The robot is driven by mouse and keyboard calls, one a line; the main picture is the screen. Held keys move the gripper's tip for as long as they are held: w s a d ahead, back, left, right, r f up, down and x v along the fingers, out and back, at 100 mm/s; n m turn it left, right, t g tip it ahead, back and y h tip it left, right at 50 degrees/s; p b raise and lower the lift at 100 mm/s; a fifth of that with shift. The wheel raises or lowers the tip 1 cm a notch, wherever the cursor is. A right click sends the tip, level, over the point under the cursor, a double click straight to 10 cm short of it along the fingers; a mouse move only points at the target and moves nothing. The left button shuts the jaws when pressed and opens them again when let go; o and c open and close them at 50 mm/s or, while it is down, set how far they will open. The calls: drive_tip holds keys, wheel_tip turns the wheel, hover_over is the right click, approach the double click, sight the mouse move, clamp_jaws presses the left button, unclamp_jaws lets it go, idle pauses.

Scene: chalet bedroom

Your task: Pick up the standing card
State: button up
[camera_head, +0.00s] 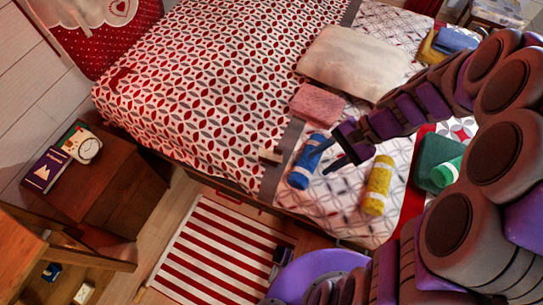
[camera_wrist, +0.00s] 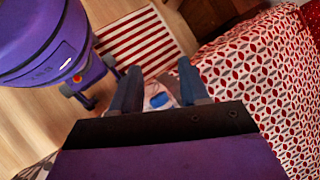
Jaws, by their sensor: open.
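I cannot tell for certain which thing is the standing card. On the wooden bedside cabinet at the left of the head view, a purple card-like or book-like piece with a white mountain picture (camera_head: 47,170) is near a colourful piece with a round white face (camera_head: 83,147). My gripper (camera_head: 335,165) is open over the near part of the bed, far right of the cabinet. The wrist view shows its two dark fingers (camera_wrist: 157,88) apart, with a blue and white thing (camera_wrist: 158,100) below between them.
On the bed are a blue roll (camera_head: 306,165), a yellow roll (camera_head: 377,187), a pink folded cloth (camera_head: 317,104) and a pale pillow (camera_head: 352,62). A red-striped rug (camera_head: 215,250) lies on the floor between bed and cabinet (camera_head: 115,185). A wooden chair or shelf (camera_head: 75,257) is at lower left.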

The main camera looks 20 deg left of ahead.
drive_tip(key=w+a+f+m+y, duration=0.3)
drive_tip(key=w+f+m, duration=0.1)
drive_tip(key=w+f, duration=0.4)
drive_tip(key=w+f+m+t+y, duration=0.1)
drive_tip(key=w+f+m, duration=0.1)
drive_tip(key=f, duration=0.6)
drive_tip(key=w+f+m+t+y, duration=0.1)
drive_tip(key=w+f+m+t, duration=0.1)
drive_tip(key=f, duration=0.6)
drive_tip(key=w+d+f+m+t+y+p, duration=0.1)
drive_tip(key=w+f+m+t, duration=0.1)
drive_tip(key=w+f+m, duration=0.2)
wheel_tip(320, 180, down, 4)
drive_tip(key=shift+w+r+m, duration=0.1)
drive_tip(key=shift+m, duration=0.7)
drive_tip(key=b, duration=0.4)
hover_over(275, 161)
wheel_tip(275, 161, down, 7)
drive_tip(key=shift+w+a+r, duration=0.1)
drive_tip(key=shift+w+r, duration=0.05)
drive_tip(key=shift+c, duration=0.3)
clamp_jaws()
